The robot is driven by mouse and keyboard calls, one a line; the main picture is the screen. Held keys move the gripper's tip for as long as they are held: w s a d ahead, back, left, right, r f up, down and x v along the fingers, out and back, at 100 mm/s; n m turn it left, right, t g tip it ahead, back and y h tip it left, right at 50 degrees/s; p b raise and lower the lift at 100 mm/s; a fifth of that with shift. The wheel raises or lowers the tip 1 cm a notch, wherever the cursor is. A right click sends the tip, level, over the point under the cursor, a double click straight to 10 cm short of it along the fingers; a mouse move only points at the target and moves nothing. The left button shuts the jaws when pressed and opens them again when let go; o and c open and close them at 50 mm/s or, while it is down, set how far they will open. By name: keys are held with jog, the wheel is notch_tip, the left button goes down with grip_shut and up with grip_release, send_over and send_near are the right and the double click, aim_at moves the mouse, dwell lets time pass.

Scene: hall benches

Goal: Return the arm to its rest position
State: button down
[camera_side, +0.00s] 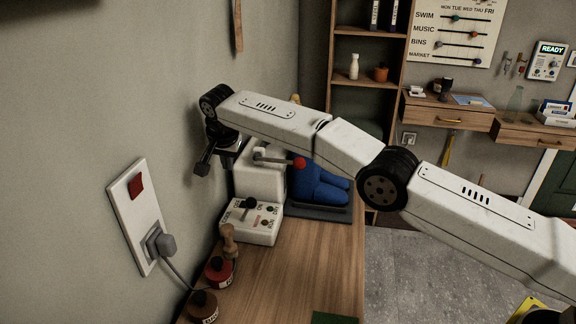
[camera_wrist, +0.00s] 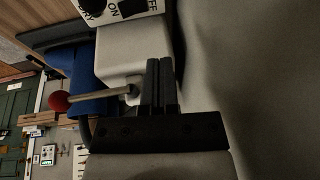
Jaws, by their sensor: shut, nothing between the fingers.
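My gripper (camera_side: 203,166) is at the left end of my outstretched white arm, close to the wall. It points downward beside a white machine (camera_side: 258,178) on the bench. In the wrist view my gripper (camera_wrist: 160,66) shows its two dark fingers together, with nothing between them. The machine's lever with a red knob (camera_side: 299,163) stands out to the right; in the wrist view the red knob (camera_wrist: 58,101) is left of the fingers. I cannot tell whether the fingers touch the machine or lever. My arm hides part of the machine.
A blue item (camera_side: 318,187) lies on a dark board beside the machine. Stampers or wooden-handled pots (camera_side: 219,268) stand at the bench's near left. A wall socket with plug (camera_side: 160,243) and cable is at left. Shelves (camera_side: 368,75) stand behind. Bare bench (camera_side: 300,265) lies in front.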

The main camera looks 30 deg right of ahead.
jog(key=shift+a+r, duration=0.1)
jog(key=shift+r, duration=0.2)
jog(key=s+d+n+y, duration=0.1)
jog(key=s+d+n, duration=0.5)
jog(key=s+d, duration=0.7)
jog(key=s+d+f+n, duration=0.1)
jog(key=s+d+f, duration=0.1)
jog(key=s, duration=0.6)
jog(key=s+d+f+n, duration=0.1)
jog(key=s+d+f, duration=0.1)
jog(key=s, duration=0.6)
jog(key=s+d+f, duration=0.2)
jog(key=s+d, duration=0.2)
jog(key=s, duration=0.5)
jog(key=shift+d+n+g, duration=0.3)
jog(key=shift+n, duration=0.1)
jog(key=shift+w, duration=0.15)
